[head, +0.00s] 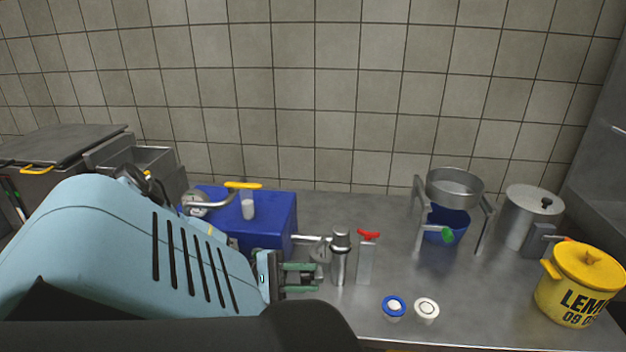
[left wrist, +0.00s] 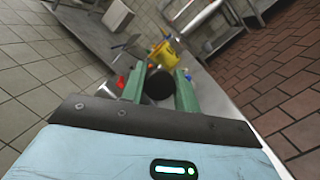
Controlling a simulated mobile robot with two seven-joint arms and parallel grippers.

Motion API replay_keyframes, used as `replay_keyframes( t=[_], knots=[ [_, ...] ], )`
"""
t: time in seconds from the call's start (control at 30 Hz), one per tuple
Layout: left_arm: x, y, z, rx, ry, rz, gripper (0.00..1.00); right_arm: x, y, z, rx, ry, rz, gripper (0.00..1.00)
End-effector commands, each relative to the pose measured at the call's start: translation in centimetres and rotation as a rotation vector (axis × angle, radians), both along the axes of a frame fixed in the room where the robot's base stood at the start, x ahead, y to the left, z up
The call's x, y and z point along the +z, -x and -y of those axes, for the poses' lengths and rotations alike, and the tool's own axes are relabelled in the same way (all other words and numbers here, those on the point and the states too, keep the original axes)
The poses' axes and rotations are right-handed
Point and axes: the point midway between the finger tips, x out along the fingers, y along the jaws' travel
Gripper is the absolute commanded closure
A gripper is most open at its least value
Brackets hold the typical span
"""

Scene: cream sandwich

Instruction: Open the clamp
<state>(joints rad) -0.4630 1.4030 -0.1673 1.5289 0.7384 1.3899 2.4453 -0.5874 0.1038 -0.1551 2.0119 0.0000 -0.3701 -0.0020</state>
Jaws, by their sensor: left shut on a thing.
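A blue machine (head: 270,212) stands on the steel counter, and a steel pipe (head: 308,238) runs out of its right side. A round grey fitting at the pipe's end, seemingly the clamp (head: 320,254), sits beside an upright steel cylinder (head: 340,262). My left gripper (head: 316,278) is just below this fitting, its green fingers pointing right toward the cylinder. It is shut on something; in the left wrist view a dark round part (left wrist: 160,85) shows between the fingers. The clamp's exact hold is hard to make out. My right gripper is not in view.
A red-handled steel piece (head: 366,262) stands right of the cylinder. Two small round cups, one blue-rimmed (head: 394,307) and one white (head: 426,310), sit near the front. A steel stand (head: 484,232), a lidded pot (head: 530,215) and a yellow pot (head: 578,285) are at right. The tiled wall is behind.

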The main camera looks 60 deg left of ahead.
Motion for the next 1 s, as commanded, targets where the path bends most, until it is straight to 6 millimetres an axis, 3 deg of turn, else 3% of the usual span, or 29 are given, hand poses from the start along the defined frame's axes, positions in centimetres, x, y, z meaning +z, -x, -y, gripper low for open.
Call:
replay_keyframes(
  t=[0.47, 0.5, 0.6, 1.0],
  knots=[
    [0.45, -0.04, -0.40, 0.000, 0.007, 0.011, 1.00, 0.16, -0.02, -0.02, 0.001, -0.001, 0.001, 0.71],
    [0.46, -0.05, -0.40, 0.001, 0.007, 0.012, 0.65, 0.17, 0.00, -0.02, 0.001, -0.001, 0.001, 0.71],
    [0.42, -0.04, -0.37, 0.001, 0.006, 0.010, 0.52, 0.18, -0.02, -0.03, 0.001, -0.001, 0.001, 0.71],
    [0.16, -0.07, 0.05, 0.000, 0.004, 0.006, 0.50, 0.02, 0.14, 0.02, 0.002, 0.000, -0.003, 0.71]
  ],
)
